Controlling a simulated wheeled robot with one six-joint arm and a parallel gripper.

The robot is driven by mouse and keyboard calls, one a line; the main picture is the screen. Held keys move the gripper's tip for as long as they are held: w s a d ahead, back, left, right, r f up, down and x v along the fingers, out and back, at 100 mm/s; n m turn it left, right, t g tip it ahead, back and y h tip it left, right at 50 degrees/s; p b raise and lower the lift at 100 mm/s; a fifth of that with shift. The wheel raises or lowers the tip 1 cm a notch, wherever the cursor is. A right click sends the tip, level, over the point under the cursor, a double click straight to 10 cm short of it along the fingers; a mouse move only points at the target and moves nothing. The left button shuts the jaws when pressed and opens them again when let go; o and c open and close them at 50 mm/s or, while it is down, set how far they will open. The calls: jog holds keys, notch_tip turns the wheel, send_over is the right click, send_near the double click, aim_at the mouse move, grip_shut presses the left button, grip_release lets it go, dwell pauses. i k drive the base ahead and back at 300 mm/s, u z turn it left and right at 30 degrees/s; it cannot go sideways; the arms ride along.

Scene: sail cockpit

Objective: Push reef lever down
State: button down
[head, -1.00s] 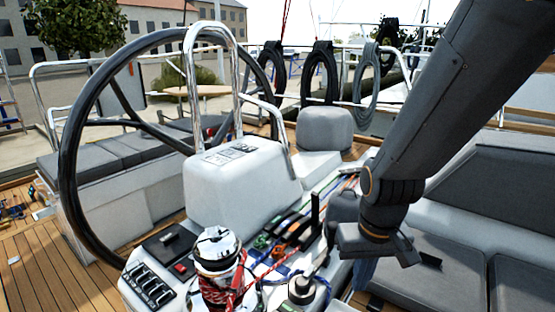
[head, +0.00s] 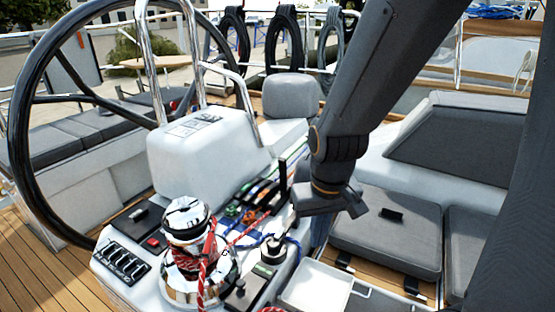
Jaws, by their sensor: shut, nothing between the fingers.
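A bank of rope clutch levers (head: 246,204) sits on the white console between the wheel pedestal and the chrome winch. One black lever (head: 283,178) stands upright at its right end; the others lie low, with green, orange and blue parts beside them. I cannot read labels, so I cannot tell for sure which is the reef lever. My gripper (head: 287,238) is shut and empty, low over the console, to the right of and nearer than the upright lever. My wrist hides part of the console, and whether the fingers touch anything is unclear.
A chrome winch (head: 190,250) wrapped in red and white rope stands at the front left, with a smaller black-topped winch (head: 273,250) to its right. The steering wheel (head: 32,120) and white pedestal (head: 205,155) rise behind. Grey seat cushions (head: 388,232) lie right.

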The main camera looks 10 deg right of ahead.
aim_at(283, 170)
jog(key=u, duration=1.45)
jog(key=k, duration=0.5)
jog(key=z, duration=1.35)
jog(key=i, duration=0.5)
